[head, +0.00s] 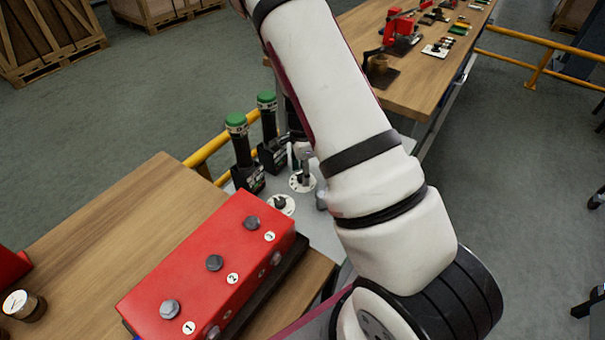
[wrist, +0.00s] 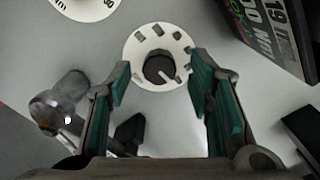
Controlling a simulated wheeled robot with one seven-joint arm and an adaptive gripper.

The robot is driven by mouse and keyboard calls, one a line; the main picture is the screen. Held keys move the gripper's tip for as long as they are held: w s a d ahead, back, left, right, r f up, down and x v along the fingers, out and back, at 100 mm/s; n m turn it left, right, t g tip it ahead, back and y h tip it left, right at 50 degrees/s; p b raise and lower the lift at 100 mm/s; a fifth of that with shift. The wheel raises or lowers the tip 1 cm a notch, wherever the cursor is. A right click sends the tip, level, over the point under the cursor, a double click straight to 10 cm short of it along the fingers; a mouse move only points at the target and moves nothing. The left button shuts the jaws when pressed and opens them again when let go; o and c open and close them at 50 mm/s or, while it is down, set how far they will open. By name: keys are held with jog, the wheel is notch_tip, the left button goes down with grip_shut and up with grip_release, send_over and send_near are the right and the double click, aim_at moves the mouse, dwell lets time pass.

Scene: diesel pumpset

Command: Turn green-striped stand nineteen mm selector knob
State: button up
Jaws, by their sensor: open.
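A dark round selector knob (wrist: 159,69) with a pale pointer line sits on a white marked dial (wrist: 134,48). My gripper (wrist: 161,78) is open in the wrist view, its teal-padded fingers on either side of the knob. I see no clear contact, and the height gap is hard to judge. A black stand base (wrist: 268,30) marked 19 stands at the upper right; its green stripe is not visible there. In the head view, my gripper (head: 303,152) is over the rear dial (head: 302,182), partly hidden by my arm. Two black stands with green tops (head: 236,120) (head: 266,98) stand beside it.
A second white dial (wrist: 85,8) shows at the wrist view's upper left. A metal fitting (wrist: 66,95) lies left of the left finger. In the head view, a red box (head: 190,265) with bolts lies in front, and a yellow rail (head: 205,152) runs behind.

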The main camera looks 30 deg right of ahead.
jog(key=shift+f, duration=0.7)
grip_shut()
jog(key=shift+n, duration=0.4)
jog(key=shift+n+b, duration=0.3)
jog(key=shift+n, duration=2.6)
